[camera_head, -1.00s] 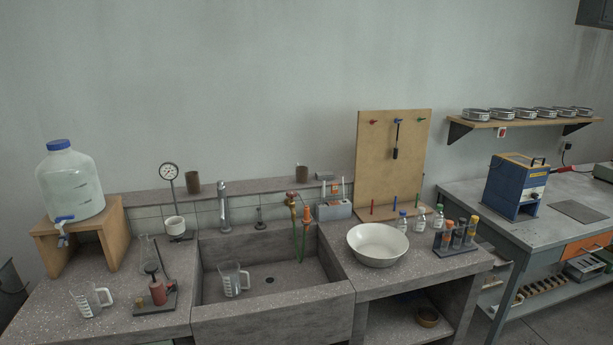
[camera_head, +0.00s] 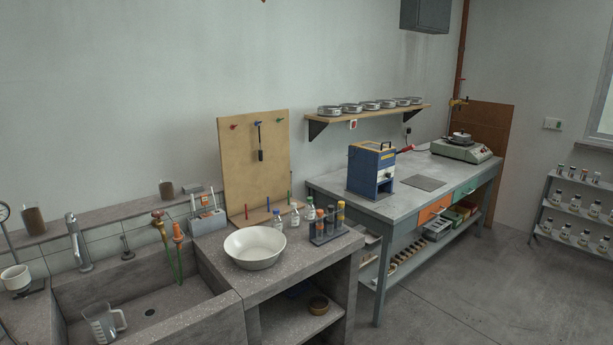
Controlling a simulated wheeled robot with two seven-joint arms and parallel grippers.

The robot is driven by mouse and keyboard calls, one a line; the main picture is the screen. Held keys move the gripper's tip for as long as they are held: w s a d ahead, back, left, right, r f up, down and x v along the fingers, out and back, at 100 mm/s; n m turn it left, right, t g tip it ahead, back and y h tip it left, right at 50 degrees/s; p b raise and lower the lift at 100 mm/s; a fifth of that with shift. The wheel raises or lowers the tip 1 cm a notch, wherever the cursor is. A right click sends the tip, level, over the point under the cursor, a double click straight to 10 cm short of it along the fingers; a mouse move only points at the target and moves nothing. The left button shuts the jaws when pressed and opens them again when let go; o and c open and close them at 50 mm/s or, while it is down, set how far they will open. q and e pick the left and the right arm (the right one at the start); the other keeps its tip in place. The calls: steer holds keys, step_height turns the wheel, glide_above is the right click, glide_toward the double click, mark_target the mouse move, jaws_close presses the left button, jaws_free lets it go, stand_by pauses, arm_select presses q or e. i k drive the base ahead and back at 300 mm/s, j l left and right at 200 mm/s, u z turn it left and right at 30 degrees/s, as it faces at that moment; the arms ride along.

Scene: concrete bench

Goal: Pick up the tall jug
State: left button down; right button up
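A clear measuring jug with a handle (camera_head: 103,323) stands in the concrete sink at the lower left of the head view. It looks upright, and its base is close to the bottom edge of the picture. I cannot tell from this frame whether it is the tall jug. No other jug shows now. Neither of my grippers is in view.
The sink (camera_head: 205,325) has a tap (camera_head: 78,243) at its back. A white bowl (camera_head: 255,248) and a tube rack (camera_head: 328,228) stand on the bench to its right. A blue machine (camera_head: 370,169) stands on a grey table (camera_head: 335,184).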

mark_target(100, 319)
steer(key=u, duration=1.35)
